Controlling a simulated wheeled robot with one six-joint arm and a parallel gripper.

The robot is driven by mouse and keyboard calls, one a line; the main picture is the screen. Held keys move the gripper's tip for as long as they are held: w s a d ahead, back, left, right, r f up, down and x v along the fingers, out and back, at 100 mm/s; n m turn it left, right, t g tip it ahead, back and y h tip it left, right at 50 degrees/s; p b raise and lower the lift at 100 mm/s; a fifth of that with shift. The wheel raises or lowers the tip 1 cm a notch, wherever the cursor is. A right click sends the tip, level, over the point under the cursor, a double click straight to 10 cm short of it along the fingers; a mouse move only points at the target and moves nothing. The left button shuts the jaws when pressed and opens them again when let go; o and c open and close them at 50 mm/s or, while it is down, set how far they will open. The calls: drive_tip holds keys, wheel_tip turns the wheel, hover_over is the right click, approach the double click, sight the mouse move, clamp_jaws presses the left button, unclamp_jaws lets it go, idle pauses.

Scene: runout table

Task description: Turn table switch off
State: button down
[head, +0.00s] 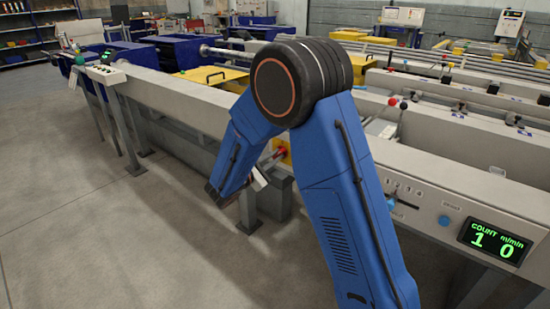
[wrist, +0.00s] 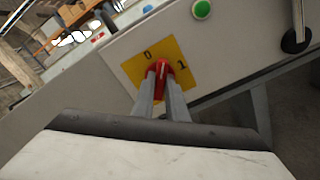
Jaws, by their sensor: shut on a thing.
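The table switch is a red rotary knob (wrist: 162,70) on a square yellow plate (wrist: 186,49) marked 0 and 1, on the pale side of the table. In the wrist view, my gripper (wrist: 163,84) is shut on the red knob, one finger on each side. A pale line on the knob points up, roughly between the 0 and the 1; its exact setting is hard to tell. In the head view, the yellow plate (head: 287,158) and red knob (head: 279,153) show partly behind my blue arm, with my gripper (head: 268,165) at the knob.
A green button (wrist: 201,9) sits above the plate, and a black lever-like part (wrist: 297,38) is to its right. Table legs (head: 248,208) stand below; the floor at left is clear.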

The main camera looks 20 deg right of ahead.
drive_tip(key=n, duration=0.3)
drive_tip(key=shift+n, duration=0.3)
drive_tip(key=shift+f+n, duration=0.1)
drive_tip(key=shift+n, duration=1.7)
drive_tip(key=c, duration=1.8)
unclamp_jaws()
drive_tip(key=shift+o, duration=0.2)
drive_tip(key=shift+a, duration=0.15)
drive_tip(key=v, duration=1.7)
drive_tip(key=shift+s, duration=0.15)
